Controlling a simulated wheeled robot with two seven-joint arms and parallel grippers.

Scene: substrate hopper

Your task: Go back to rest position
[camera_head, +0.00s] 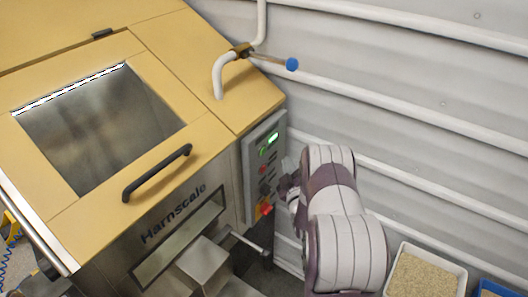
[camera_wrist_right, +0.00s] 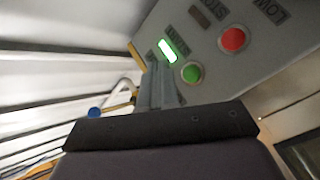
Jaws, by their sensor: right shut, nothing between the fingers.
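My right gripper (camera_head: 286,180) is in front of the control panel (camera_head: 250,157) on the hopper's right side. In the right wrist view its shut fingers (camera_wrist_right: 158,88) point at the panel, close to the green button (camera_wrist_right: 191,72) and below the lit green lamp (camera_wrist_right: 167,50). I cannot tell whether the fingertips touch the panel. A red button (camera_wrist_right: 233,40) is to the right of the green one. The fingers hold nothing. My left gripper is not in view.
The yellow-topped hopper (camera_head: 195,60) with a black lid handle (camera_head: 157,172) fills the left. A pipe with a blue-knobbed valve lever (camera_head: 291,64) stands behind. A white bin of grain (camera_head: 400,262) is at lower right. A ribbed wall (camera_head: 420,100) closes the back.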

